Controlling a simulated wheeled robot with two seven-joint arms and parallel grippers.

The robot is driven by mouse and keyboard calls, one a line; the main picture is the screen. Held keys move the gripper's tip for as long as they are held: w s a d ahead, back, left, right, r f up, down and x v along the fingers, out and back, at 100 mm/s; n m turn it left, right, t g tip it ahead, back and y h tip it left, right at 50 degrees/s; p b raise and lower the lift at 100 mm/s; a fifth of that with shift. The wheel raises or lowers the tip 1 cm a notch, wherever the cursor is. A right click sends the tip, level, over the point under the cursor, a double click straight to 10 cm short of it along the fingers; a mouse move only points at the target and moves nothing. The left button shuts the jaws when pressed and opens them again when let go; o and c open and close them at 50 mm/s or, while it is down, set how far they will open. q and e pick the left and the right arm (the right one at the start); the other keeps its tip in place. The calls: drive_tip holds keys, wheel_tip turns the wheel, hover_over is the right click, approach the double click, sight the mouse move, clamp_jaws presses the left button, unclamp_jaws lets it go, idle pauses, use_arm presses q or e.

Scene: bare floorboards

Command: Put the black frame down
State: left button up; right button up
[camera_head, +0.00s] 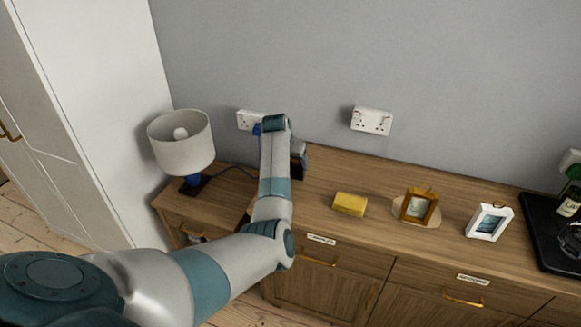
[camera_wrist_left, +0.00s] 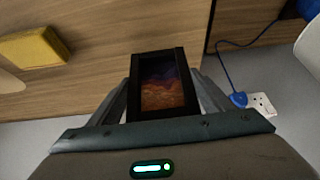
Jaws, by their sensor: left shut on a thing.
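In the left wrist view the black frame (camera_wrist_left: 132,94), with a dark purple and orange picture, sits between the fingers of my left gripper (camera_wrist_left: 163,84). The gripper is shut on it. In the head view my left arm reaches over the wooden sideboard (camera_head: 330,169) towards the wall. The gripper (camera_head: 298,150) is mostly hidden behind the arm there, and the frame cannot be made out clearly. I cannot tell whether the frame touches the sideboard top. My right gripper is not in view.
A lamp (camera_head: 181,145) stands left of my arm, its cord running to a wall socket (camera_head: 249,120). Sideboard behind the block is clear.

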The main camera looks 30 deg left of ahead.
sight(292, 171)
use_arm(q)
drive_tip(key=shift+f+p, duration=0.3)
drive_tip(key=shift+f, duration=1.05)
drive_tip(key=shift+f, duration=0.15)
drive_tip(key=o, duration=1.2)
drive_tip(key=b+v, duration=0.1)
drive_tip(key=v, duration=1.1)
drive_tip(key=shift+b, duration=0.4)
